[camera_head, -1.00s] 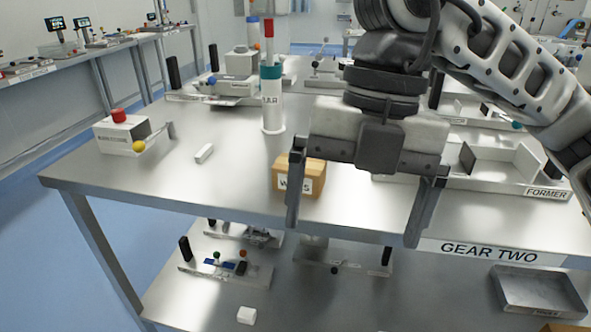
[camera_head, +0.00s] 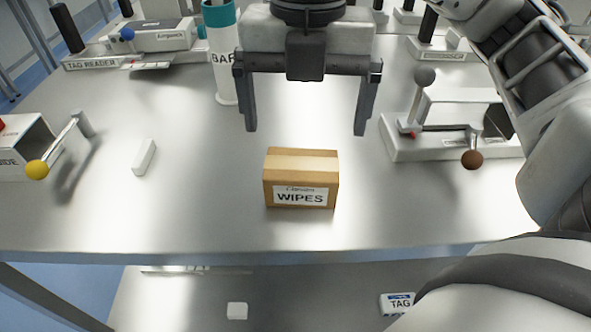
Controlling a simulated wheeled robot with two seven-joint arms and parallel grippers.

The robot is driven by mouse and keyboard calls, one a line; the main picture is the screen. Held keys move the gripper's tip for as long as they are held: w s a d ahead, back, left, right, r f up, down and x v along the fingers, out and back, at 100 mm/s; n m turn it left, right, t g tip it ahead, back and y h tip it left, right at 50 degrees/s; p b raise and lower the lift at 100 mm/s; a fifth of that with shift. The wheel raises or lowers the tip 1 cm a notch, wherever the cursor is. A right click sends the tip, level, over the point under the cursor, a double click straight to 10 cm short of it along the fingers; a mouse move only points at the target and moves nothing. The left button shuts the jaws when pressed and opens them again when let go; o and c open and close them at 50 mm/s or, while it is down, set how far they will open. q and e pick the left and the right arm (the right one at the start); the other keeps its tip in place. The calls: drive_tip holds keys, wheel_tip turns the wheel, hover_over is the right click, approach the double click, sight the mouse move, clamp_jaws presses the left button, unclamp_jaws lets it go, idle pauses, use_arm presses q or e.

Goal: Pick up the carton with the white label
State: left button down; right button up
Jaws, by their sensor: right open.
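The carton (camera_head: 301,178) is a small tan box with a pale tape strip on top and a white label reading WIPES on its front. It sits upright on the metal table near the front edge, in the middle of the head view. My right gripper (camera_head: 306,130) is open and empty. Its two fingers point down, spread wider than the carton, and appear above and behind it in the picture, apart from it. My left gripper is not in view.
A white cylinder with a teal top (camera_head: 222,60) stands behind left. A small white block (camera_head: 144,157) lies left of the carton. A lever device with a yellow knob (camera_head: 37,170) is far left; a white fixture with knobs (camera_head: 440,125) is right. The table's front edge (camera_head: 250,257) is close.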

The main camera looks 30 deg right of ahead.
sight(302, 164)
wheel_tip(302, 164, down, 6)
drive_tip(key=shift+r, duration=0.1)
drive_tip(key=f, duration=0.3)
drive_tip(key=w+f, duration=0.1)
drive_tip(key=shift+w+d+f, duration=0.1)
drive_tip(key=shift+d+f, duration=0.2)
drive_tip(key=shift+f, duration=0.55)
drive_tip(key=c, duration=0.7)
